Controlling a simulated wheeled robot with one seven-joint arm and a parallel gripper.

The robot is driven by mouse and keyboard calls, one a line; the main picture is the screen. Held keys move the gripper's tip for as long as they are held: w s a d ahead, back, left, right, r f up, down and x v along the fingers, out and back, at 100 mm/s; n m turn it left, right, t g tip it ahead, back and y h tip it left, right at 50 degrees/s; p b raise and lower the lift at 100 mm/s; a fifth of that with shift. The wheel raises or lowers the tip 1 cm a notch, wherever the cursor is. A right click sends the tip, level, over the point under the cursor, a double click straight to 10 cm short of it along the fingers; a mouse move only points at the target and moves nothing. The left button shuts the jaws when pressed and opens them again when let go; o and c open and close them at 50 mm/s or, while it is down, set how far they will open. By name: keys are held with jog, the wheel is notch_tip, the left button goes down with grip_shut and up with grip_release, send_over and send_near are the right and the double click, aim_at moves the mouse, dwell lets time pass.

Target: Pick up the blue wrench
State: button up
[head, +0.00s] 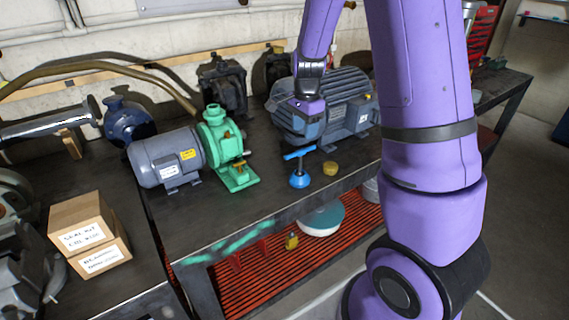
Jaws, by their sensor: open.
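The blue wrench (299,179) appears to be the small bright blue T-shaped tool near the front edge of the dark bench. It stands upright, with a crossbar on top of a short stem and a wide round foot. My gripper (300,139) hangs from the purple arm just above the crossbar in the picture, pointing down. Its jaws are open, and nothing shows held between them. The dark fingers blend into the big motor behind, and I cannot tell whether they touch or surround the bar.
A large blue-grey motor (345,112) stands behind my gripper. A grey motor with a green pump (222,150) is to the left. A brass-coloured disc (330,168) lies right of the wrench. Cardboard boxes (88,235) sit on the left bench. Bare bench top lies in front of the pump.

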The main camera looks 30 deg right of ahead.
aim_at(301, 154)
jog(key=shift+w+a+f, duration=0.1)
jog(key=shift+w+f, duration=0.15)
jog(key=shift+f, duration=0.45)
notch_tip(301, 154, down, 10)
jog(key=shift+w+a+f, duration=0.1)
jog(key=shift+w, duration=0.05)
grip_shut()
